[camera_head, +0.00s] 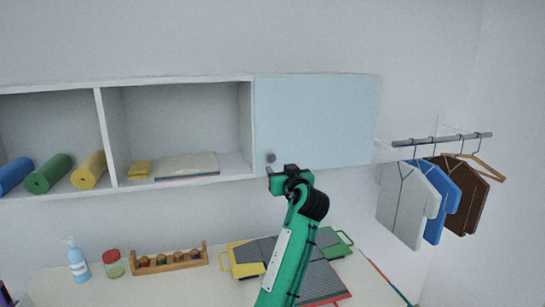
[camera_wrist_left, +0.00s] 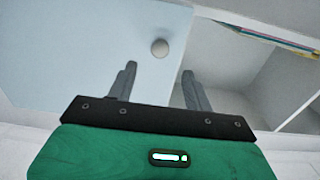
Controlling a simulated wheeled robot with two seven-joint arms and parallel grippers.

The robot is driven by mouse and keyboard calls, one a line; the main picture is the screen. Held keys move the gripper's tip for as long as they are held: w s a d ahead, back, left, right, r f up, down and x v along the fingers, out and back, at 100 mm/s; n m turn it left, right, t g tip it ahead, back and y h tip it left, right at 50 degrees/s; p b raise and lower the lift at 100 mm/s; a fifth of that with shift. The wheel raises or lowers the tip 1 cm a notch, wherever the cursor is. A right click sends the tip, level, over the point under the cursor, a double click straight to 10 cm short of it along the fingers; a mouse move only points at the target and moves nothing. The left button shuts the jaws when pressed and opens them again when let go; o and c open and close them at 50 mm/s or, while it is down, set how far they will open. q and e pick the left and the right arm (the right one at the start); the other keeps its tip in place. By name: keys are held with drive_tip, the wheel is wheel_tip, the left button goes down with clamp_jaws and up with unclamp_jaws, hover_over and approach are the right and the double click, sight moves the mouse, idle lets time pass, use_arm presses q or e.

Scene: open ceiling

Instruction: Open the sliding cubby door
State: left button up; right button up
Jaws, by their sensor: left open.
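The light blue sliding cubby door (camera_head: 318,120) covers the right-hand part of the white wall cubby. It also fills the left of the left wrist view (camera_wrist_left: 80,50). Its round grey knob (camera_head: 270,158) is near the door's lower left corner. In the left wrist view the knob (camera_wrist_left: 159,47) lies ahead of the fingertips, between their lines. My left gripper (camera_head: 284,172) is on a green arm just below the knob. Its two fingers (camera_wrist_left: 160,75) are apart with nothing between them. My right gripper is not in view.
The open cubby compartments (camera_head: 175,120) to the left hold a flat book (camera_head: 187,167), yellow blocks and rolled mats. Clothes hang from a rail (camera_head: 442,139) at right. The table below holds a bottle (camera_head: 77,262), a jar, a wooden rack and folders (camera_head: 243,261).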

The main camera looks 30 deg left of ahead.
sight(271, 159)
use_arm(q)
drive_tip(key=p+x, duration=0.3)
drive_tip(key=x, duration=0.5)
drive_tip(key=shift+r, duration=0.15)
drive_tip(key=shift+w+a+f+p, duration=0.2)
drive_tip(key=shift+w+a+p, duration=0.25)
drive_tip(key=shift+a, duration=0.05)
